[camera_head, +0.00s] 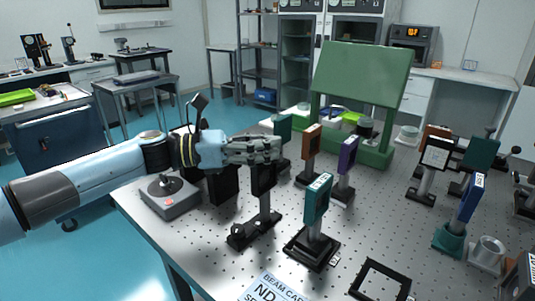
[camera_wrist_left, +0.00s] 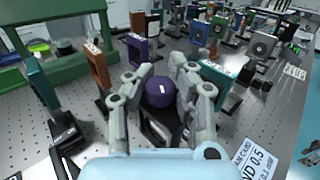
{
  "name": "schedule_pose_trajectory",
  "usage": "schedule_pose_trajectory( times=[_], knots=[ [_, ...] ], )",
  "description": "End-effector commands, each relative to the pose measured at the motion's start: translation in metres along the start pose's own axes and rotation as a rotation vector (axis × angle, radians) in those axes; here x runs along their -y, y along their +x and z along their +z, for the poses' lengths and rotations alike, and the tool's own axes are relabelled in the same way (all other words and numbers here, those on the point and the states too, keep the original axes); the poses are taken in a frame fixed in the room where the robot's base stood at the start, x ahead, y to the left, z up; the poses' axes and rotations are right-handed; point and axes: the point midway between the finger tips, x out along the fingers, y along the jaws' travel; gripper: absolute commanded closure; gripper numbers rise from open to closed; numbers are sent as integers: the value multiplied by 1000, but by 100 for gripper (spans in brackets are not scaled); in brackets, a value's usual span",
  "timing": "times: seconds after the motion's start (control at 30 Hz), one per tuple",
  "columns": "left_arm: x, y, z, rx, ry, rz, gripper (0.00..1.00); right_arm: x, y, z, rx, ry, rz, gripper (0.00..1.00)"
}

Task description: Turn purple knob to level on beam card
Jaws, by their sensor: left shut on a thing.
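The purple knob (camera_wrist_left: 160,92) sits on a dark mount between the two fingers of my left gripper (camera_wrist_left: 162,88) in the left wrist view. The fingers are shut on it from both sides, and a small white mark shows on its face. In the head view my left gripper (camera_head: 274,148) reaches in from the left to the top of a black post mount (camera_head: 263,210); the knob is hidden there. The white beam card (camera_head: 270,289) lies at the front edge of the table, cut off by the frame. It also shows in the left wrist view (camera_wrist_left: 254,161). My right gripper is out of view.
A teal mount (camera_head: 317,200) stands just right of the held one. Orange (camera_head: 311,141) and purple (camera_head: 346,156) mounts stand behind. A grey device (camera_head: 170,195) with a black knob is under my left arm. A green stand (camera_head: 362,80) rises at the back.

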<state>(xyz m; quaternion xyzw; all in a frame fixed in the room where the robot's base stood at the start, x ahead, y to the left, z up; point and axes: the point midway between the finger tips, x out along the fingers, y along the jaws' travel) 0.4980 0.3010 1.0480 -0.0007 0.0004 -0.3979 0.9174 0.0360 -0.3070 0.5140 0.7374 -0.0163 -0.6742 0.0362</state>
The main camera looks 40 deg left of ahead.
Motion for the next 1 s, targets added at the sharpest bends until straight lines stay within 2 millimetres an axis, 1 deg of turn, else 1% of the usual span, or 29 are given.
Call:
schedule_pose_trajectory(
  times=[0.03,0.23,0.77,0.8,1.0],
  knots=[
    [-1,-2,-5,-7,1,-19,100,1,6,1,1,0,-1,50],
    [0,-2,-4,-8,0,-78,100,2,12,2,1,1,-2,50],
    [0,-2,-2,-8,1,-99,100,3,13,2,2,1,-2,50],
    [0,-2,-2,-8,1,-99,77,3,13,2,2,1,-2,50],
    [0,-1,-1,-5,1,-99,51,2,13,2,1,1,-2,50]
  ],
)
